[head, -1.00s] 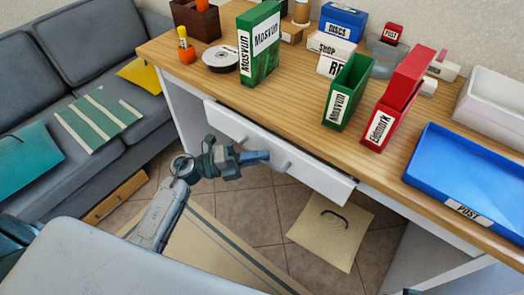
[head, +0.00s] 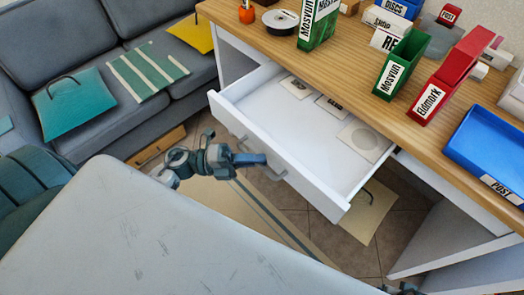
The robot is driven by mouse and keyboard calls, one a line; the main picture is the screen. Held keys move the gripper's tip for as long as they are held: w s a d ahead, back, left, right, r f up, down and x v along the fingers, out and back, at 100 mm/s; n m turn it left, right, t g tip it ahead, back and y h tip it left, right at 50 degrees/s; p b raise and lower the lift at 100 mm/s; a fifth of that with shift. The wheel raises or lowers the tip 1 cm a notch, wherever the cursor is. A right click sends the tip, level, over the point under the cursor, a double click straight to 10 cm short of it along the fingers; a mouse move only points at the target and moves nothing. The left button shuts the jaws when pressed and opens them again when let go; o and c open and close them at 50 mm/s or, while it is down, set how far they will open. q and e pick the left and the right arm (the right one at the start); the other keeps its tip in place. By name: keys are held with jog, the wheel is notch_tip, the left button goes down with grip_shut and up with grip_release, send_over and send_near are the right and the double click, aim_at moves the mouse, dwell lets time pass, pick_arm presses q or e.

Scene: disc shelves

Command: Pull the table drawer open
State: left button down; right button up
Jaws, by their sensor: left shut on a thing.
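The white table drawer (head: 300,125) is pulled well out from under the wooden table top (head: 345,75), and its inside shows. My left gripper (head: 262,160) is at the drawer's front and shut on the grey bar handle (head: 277,174). The fingers hide part of the handle. Three flat pale squares lie in the drawer, one of them with a round mark (head: 363,139). Only a small dark part, perhaps of my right gripper (head: 402,290), shows at the bottom edge; its jaws cannot be made out.
Green (head: 401,65) and red (head: 450,75) holders and a blue tray (head: 490,150) stand on the table. A grey sofa (head: 90,75) is at the left.

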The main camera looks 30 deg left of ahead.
pick_arm(q)
jog(key=shift+s, duration=0.1)
jog(key=c, duration=1.8)
grip_release()
jog(key=shift+o, duration=0.2)
jog(key=shift+a, duration=0.1)
jog(key=v, duration=1)
jog(key=shift+a, duration=0.3)
pick_arm(e)
jog(key=shift+r, duration=0.65)
pick_arm(q)
jog(key=shift+f, duration=0.2)
pick_arm(e)
jog(key=shift+r, duration=0.15)
